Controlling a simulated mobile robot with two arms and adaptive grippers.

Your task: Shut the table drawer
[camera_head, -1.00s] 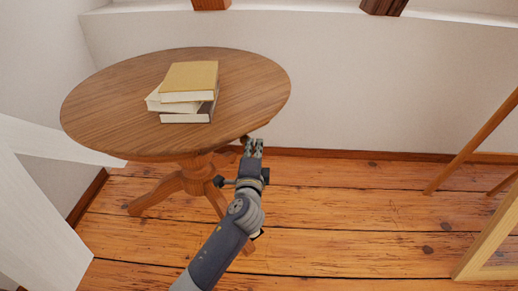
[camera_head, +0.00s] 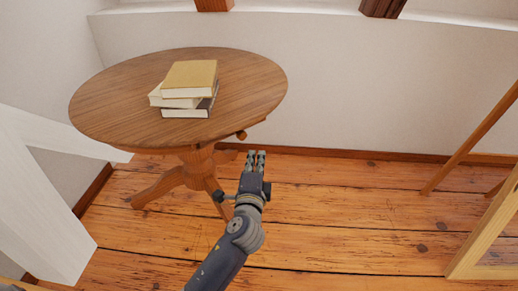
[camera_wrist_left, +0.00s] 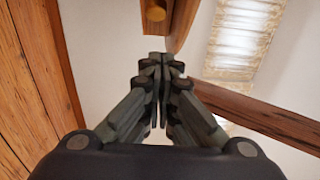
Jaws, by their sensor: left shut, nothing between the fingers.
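The round wooden table (camera_head: 115,105) stands on a pedestal foot at the left in the head view. A round wooden knob (camera_head: 241,135) sticks out under its right front edge. The knob shows at the top of the left wrist view (camera_wrist_left: 155,11), in front of a brown wooden part. The tabletop hides most of the drawer, so I cannot tell how far out it is. My left gripper (camera_head: 256,154) is shut and empty, just below and right of the knob in the head view, apart from it. Its fingers also show in the left wrist view (camera_wrist_left: 160,85). My right gripper is out of view.
Stacked books (camera_head: 190,80) lie on the tabletop. A white panel (camera_head: 40,200) stands at the left, and a wooden frame (camera_head: 485,235) at the right. The plank floor (camera_head: 350,210) right of my arm is clear up to the wall (camera_head: 370,80).

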